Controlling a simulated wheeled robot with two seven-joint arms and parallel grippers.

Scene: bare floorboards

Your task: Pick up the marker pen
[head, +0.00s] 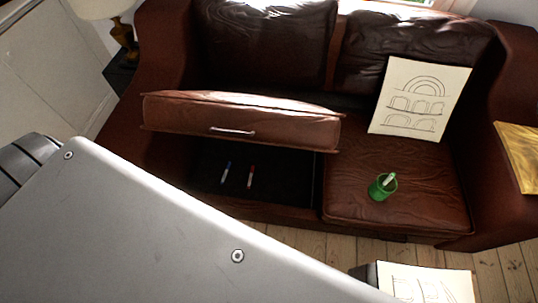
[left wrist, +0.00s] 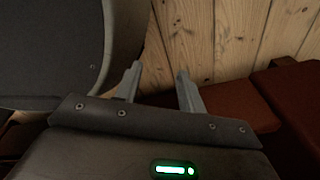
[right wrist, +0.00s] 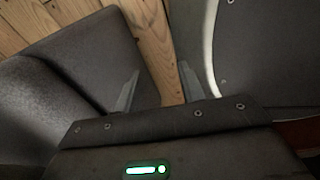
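Two marker pens lie in the dark storage space (head: 285,188) under the raised left seat of the brown sofa: a blue one (head: 226,172) and a red one (head: 250,177). A green cup (head: 381,189) stands on the right seat with a pale pen-like item (head: 389,180) in it. The raised seat (head: 240,117) has a metal handle (head: 232,132). My left gripper (left wrist: 160,69) is open and empty in the left wrist view. My right gripper (right wrist: 160,68) is open and empty in the right wrist view. Neither gripper shows in the head view.
A sheet with an arch drawing (head: 419,97) leans on the sofa back. Another drawing (head: 425,284) is at the bottom right. A lamp (head: 124,38) stands at the left, and a yellow item (head: 520,155) lies by the right armrest. My grey arm link covers the lower left.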

